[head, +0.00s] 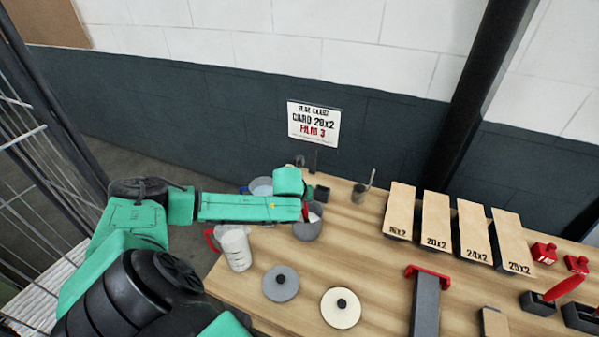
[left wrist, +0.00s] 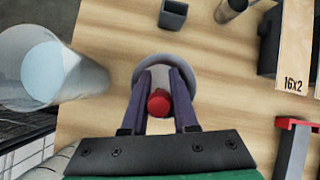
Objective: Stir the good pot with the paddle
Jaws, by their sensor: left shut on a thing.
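My left gripper (left wrist: 158,100) is shut on a red knob-like end, seen from above, which looks like the top of the paddle (left wrist: 159,103). The rest of the paddle is hidden below the jaws. In the head view my left gripper (head: 305,210) is over a grey pot (head: 308,231), with a bit of red at the jaws. The pot's pale round rim (left wrist: 150,63) shows behind the fingers in the left wrist view. I cannot tell whether the paddle touches the contents, or whether this is the good pot. My right gripper is not in view.
A white jug with a red handle (head: 236,250) stands left of the pot. A grey lid (head: 281,284) and a cream lid (head: 341,308) lie in front. A cup with a stick (head: 359,193), a sign (head: 313,123) and labelled boxes (head: 436,221) stand behind and right.

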